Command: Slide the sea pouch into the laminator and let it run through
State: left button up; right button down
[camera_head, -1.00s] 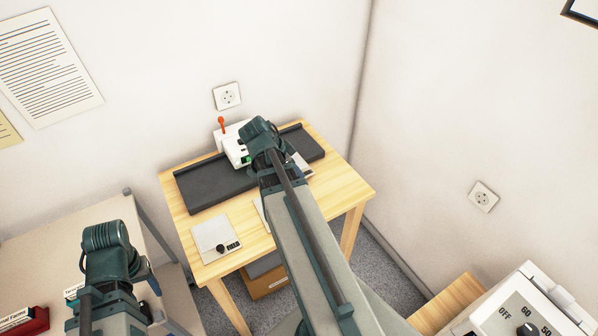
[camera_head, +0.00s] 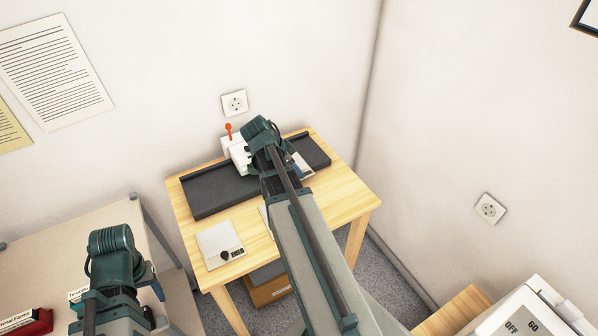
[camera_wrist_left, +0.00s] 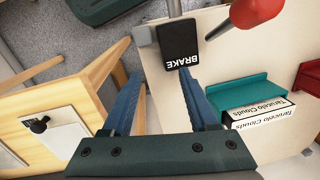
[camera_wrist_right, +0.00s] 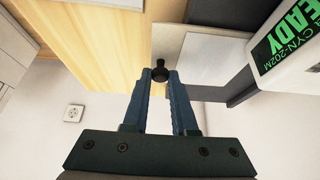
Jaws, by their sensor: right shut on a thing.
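The laminator (camera_head: 240,155) is a white box with an orange lever, standing across a long dark bed (camera_head: 215,193) on the wooden table. Its green display reads READY in the right wrist view (camera_wrist_right: 280,40). My right gripper (camera_wrist_right: 160,76) is shut on a black knob (camera_wrist_right: 159,68) on a pale flat pouch (camera_wrist_right: 210,57), beside the laminator and over the bed. The pouch's label is not readable; its edge shows in the head view (camera_head: 303,167). Whether it touches the laminator's slot cannot be told. My left gripper (camera_wrist_left: 160,82) is open and empty, away to the left.
A pouch marked FIELD (camera_head: 213,240) lies on the table's front left; another sheet is mostly hidden under my right arm.

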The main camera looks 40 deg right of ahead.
pick_arm(q)
jog(key=shift+s+f, duration=0.25)
pick_arm(e)
jog(key=shift+w+d+f, duration=0.1)
jog(key=shift+w+d, duration=0.1)
jog(key=shift+w, duration=0.6)
jog(key=shift+w+d+f, duration=0.1)
jog(key=shift+w+d, duration=0.1)
jog(key=shift+w, duration=0.6)
jog(key=shift+w+d, duration=0.2)
jog(key=shift+w, duration=0.6)
jog(key=c, duration=0.6)
grip_release()
jog(key=shift+c, duration=0.2)
pick_arm(q)
jog(key=shift+r, duration=0.1)
